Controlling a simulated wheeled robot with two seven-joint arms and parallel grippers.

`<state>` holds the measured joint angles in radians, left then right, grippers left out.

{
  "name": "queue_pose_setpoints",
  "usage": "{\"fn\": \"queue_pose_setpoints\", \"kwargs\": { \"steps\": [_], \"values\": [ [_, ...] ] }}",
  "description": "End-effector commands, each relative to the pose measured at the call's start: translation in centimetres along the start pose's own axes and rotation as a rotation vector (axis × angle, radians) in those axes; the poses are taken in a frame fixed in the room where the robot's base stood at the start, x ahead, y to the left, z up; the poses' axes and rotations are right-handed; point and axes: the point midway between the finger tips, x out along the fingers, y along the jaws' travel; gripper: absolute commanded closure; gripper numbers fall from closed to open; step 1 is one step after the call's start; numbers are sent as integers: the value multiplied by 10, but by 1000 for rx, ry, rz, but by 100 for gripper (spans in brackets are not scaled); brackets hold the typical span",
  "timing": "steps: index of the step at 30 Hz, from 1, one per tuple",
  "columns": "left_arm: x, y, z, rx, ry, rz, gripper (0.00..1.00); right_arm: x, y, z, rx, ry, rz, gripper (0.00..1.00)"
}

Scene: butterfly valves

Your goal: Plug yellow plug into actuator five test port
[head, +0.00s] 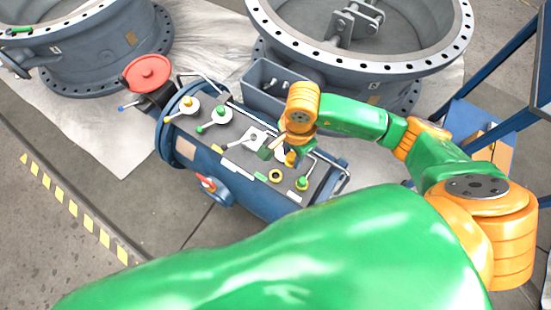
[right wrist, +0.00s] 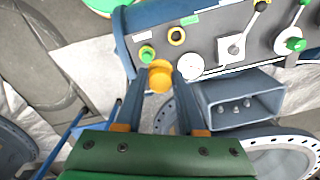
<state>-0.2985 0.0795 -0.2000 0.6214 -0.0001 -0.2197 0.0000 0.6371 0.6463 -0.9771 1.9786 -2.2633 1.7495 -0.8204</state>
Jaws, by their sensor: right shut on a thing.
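The yellow plug (right wrist: 160,76) sits between the fingertips of my right gripper (right wrist: 167,88), which is shut on it. In the head view the plug (head: 290,158) shows small below my right gripper (head: 288,148), over the dark top panel of the blue actuator (head: 240,200). I cannot read which number the actuator bears. My left gripper is not in view.
A green knob (head: 302,184) and a white disc (right wrist: 188,67) are close to the plug. A large flanged valve (head: 360,50) stands behind. Floor at the left is clear.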

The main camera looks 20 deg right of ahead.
Motion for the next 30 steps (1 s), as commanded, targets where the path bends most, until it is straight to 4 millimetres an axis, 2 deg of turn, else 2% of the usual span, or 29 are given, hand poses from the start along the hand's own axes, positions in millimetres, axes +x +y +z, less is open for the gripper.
{"fn": "queue_pose_setpoints", "kwargs": {
  "steps": [1, 9, 12, 15, 18, 23, 30],
  "values": [
    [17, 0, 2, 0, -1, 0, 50, 19, -5, 2, 166, -2, 1, 100],
    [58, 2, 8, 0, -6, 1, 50, 69, -32, 14, 1160, 4, 7, 100],
    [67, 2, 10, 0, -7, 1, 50, 81, -38, 17, 1438, 10, 10, 100],
    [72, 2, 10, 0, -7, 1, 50, 87, -41, 20, 1620, 15, 11, 100],
    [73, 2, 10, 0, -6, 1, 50, 89, -43, 21, 1705, 17, 11, 100],
    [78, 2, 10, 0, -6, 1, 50, 95, -43, 21, 1723, 18, 12, 100],
    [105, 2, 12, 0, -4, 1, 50, 124, -42, 21, 1721, 19, 11, 100]
  ]
}}
